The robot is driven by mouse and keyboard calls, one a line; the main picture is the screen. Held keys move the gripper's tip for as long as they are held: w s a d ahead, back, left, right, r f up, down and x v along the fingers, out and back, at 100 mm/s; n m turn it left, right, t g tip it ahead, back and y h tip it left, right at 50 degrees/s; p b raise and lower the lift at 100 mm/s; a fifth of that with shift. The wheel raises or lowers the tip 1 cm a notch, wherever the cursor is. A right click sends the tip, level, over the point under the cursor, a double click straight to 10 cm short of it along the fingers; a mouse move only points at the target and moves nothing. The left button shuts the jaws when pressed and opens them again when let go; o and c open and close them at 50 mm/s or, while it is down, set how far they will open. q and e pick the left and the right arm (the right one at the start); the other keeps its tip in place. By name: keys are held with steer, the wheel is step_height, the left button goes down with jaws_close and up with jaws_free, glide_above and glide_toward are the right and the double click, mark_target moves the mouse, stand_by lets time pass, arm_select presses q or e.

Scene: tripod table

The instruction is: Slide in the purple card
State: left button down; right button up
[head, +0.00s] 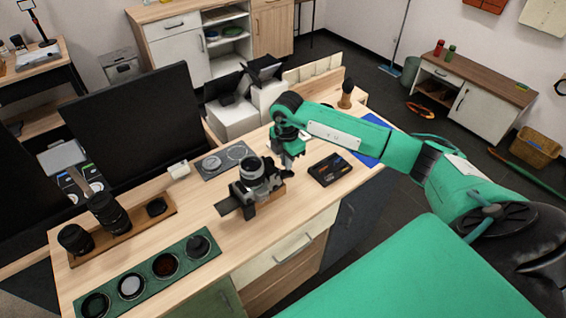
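A camera (262,172) with a silver-ringed lens stands on a small wooden block on the table (235,215). A dark flat plate sticks out at its left. To its right lies a black tray (330,169) with small coloured pieces in it, some reddish and some blue. I cannot make out a purple card. My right gripper (289,163) points down between the camera and the tray, close to the camera's right side. Its fingertips are too small and dark to tell whether they are open or hold anything. My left gripper is not in view.
A grey panel with round dials (222,161) lies behind the camera. A green holder with round filters (148,277) and a wooden rack with lenses (120,222) are at left. A blue mat (371,153) lies far right. Bare tabletop lies in front of the tray.

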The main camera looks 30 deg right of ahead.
steer(key=o, duration=0.6)
steer(key=shift+c, duration=0.2)
steer(key=shift+r, duration=0.1)
steer(key=shift+r+p, duration=1.85)
steer(key=shift+r, duration=1.1)
